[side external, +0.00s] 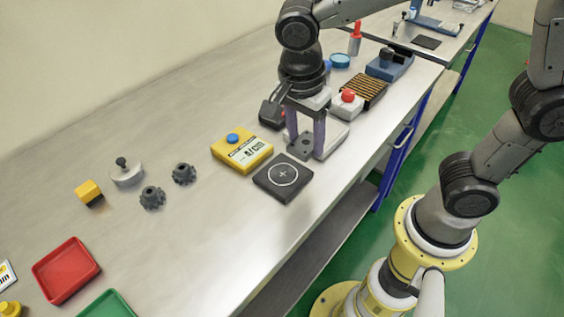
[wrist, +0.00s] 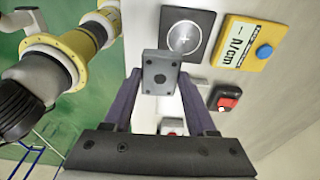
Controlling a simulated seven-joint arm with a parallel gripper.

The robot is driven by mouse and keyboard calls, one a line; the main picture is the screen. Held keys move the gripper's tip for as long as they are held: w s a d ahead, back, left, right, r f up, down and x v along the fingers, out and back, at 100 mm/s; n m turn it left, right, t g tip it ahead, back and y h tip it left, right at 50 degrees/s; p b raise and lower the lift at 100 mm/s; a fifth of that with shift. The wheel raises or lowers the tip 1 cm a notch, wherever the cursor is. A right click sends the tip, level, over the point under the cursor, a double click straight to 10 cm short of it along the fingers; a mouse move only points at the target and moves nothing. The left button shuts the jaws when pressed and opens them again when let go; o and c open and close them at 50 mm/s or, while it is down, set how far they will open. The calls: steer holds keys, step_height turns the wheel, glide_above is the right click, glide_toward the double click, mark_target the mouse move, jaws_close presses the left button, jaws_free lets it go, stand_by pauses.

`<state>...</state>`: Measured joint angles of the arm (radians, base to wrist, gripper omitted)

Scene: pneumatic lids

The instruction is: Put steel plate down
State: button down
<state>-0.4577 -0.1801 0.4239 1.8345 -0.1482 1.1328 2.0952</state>
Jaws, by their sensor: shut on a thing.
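The steel plate (side external: 301,150) is a small grey block with dark holes. My gripper (side external: 306,138) points down with its two purple-grey fingers on either side of the plate and is shut on it. In the wrist view the plate (wrist: 160,66) sits between the fingertips of my gripper (wrist: 160,85), with its holed face to the camera. A black square pad (side external: 270,184) with a white circle and cross lies just in front of the plate; it also shows in the wrist view (wrist: 206,20). The plate appears off the pad; its exact height is unclear.
A yellow meter (side external: 238,158) with a blue button stands left of the pad. Behind my gripper are a pale base (side external: 333,137), a red-button box (side external: 347,105) and a black-and-orange striped block (side external: 364,91). The table's front edge is close.

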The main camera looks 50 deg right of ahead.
glide_above(283, 174)
steer(key=f, duration=0.4)
steer(key=shift+s+f, duration=0.3)
steer(key=shift+f, duration=0.1)
steer(key=shift+w+a+f, duration=0.1)
steer(key=shift+w+f, duration=0.1)
steer(key=shift+f, duration=0.8)
steer(key=shift+w+a+f, duration=0.1)
steer(key=shift+w+f, duration=0.05)
steer(key=shift+f, duration=0.8)
steer(key=shift+f, duration=0.15)
steer(key=shift+c, duration=1)
jaws_free()
step_height(283, 174, up, 12)
steer(key=a, duration=0.1)
steer(key=shift+a, duration=0.35)
